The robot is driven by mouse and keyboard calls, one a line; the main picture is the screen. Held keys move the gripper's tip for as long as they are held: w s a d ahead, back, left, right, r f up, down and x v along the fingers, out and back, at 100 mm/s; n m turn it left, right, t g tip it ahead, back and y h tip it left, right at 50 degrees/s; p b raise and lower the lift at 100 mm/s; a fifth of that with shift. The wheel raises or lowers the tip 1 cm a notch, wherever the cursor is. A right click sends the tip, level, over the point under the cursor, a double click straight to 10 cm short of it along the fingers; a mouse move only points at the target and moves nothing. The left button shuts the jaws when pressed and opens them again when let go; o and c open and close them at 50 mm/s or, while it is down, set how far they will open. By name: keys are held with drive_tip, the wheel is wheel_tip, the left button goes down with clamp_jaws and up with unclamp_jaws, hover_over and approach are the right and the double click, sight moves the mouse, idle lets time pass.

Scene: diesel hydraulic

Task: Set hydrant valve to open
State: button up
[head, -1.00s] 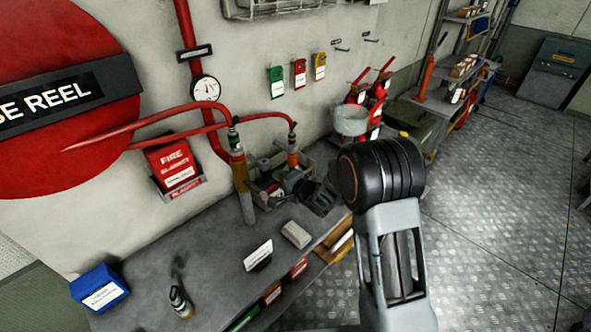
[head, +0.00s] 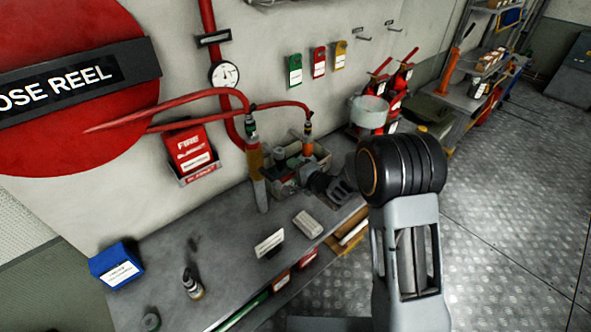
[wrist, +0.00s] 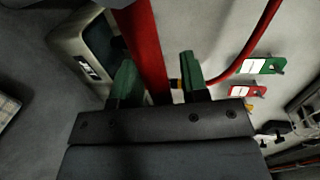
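I cannot clearly pick out the hydrant valve or its handle in either view. A red pipe (head: 233,118) with a round white gauge (head: 224,74) runs down the wall, and red hoses (head: 190,103) arch in front of it. In the wrist view, my gripper (wrist: 158,75) has two green fingers spread apart. A red pipe or hose (wrist: 146,45) shows in the gap beyond them, and I see no grip on it.
Green (head: 294,71), red (head: 319,63) and yellow (head: 339,56) tags hang on the wall. Red extinguishers (head: 402,78) stand beyond. The floor (head: 510,210) at right is clear.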

drive_tip(key=shift+d, duration=0.1)
drive_tip(key=b+v, duration=0.2)
drive_tip(key=v, duration=1.1)
drive_tip(key=shift+s+d+r, duration=0.2)
drive_tip(key=shift+s, duration=0.1)
